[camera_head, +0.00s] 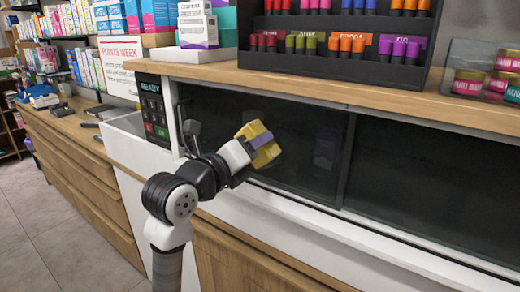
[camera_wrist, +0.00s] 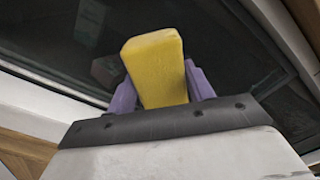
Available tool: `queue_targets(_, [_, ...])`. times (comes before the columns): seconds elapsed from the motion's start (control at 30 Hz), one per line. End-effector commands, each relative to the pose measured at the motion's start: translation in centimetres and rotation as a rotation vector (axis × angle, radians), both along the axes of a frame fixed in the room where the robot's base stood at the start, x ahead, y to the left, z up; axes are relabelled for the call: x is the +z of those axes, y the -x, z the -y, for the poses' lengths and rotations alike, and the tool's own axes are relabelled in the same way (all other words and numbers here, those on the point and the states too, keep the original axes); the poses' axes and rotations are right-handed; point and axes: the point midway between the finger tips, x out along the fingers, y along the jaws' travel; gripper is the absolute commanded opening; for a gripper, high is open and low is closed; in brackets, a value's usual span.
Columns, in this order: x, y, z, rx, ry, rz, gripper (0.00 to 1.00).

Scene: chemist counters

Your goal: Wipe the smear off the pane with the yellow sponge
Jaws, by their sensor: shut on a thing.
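My gripper (camera_head: 262,142) has purple fingers and is shut on the yellow sponge (camera_head: 268,156), in front of the left dark pane (camera_head: 300,125). In the wrist view the sponge (camera_wrist: 157,68) stands out between the fingers of my gripper (camera_wrist: 160,88), towards the dark pane (camera_wrist: 235,45). I cannot tell whether the sponge touches the glass. A faint pale patch (camera_head: 325,150) shows on the pane to the right of the sponge. I cannot tell whether it is the smear or a reflection. My gripper and arm hide part of the pane's left side.
A second dark pane (camera_head: 430,170) lies to the right, past an upright frame edge. A wooden counter top (camera_head: 340,88) juts out above, bearing a black display rack (camera_head: 345,65). A keypad panel (camera_head: 152,110) is at the left. A white ledge (camera_head: 330,225) runs below.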

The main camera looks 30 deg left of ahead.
Motion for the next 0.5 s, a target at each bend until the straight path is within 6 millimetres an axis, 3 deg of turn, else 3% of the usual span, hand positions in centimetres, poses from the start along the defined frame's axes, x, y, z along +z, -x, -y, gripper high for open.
queue_targets(0.5, [0.0,-0.4,-3.2,0.001,0.003,-0.002,0.27])
